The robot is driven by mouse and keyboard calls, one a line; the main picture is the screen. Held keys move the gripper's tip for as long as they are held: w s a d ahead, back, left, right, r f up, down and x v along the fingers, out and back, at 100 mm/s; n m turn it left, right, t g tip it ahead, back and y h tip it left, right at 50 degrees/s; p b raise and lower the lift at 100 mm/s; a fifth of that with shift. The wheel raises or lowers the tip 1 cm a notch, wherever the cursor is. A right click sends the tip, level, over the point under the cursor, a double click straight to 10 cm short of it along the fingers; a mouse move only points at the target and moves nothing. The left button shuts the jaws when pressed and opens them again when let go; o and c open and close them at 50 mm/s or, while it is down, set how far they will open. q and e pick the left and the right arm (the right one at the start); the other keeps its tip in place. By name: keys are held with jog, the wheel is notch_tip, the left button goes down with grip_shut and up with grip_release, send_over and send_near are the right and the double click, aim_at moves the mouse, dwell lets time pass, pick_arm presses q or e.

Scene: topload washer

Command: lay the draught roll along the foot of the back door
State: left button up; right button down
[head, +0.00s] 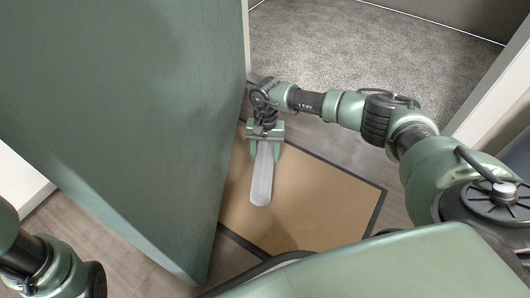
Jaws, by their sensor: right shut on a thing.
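The draught roll (262,178), a pale grey rounded bar, is held by my right gripper (265,148). Its near end points toward me over the tan mat; its far end is hidden at the gripper. The gripper's green fingers are shut on it, one on each side. A large green panel (130,110), which looks like the back door, fills the left of the head view. The roll is to the right of this panel, apart from its lower near corner. I cannot tell whether the roll touches the floor. My left gripper is not in view.
A tan mat (320,205) with a dark border lies on the wood-look floor (335,140). Grey carpet (335,50) lies beyond, through an opening. White frame pieces stand at the right (495,85) and low at the left (20,180).

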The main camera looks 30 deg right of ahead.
dwell(0.4)
jog(key=shift+f+b, duration=0.75)
jog(key=shift+f, duration=0.05)
jog(key=c, duration=0.6)
grip_release()
jog(key=shift+r, duration=0.1)
jog(key=shift+o, duration=0.6)
jog(key=r+p, duration=0.3)
jog(key=r, duration=0.2)
jog(key=r+p, duration=0.2)
jog(key=shift+w+d+r+p, duration=0.25)
jog(key=shift+w+r+p, duration=0.05)
jog(key=shift+w+r, duration=0.1)
jog(key=shift+f, duration=0.1)
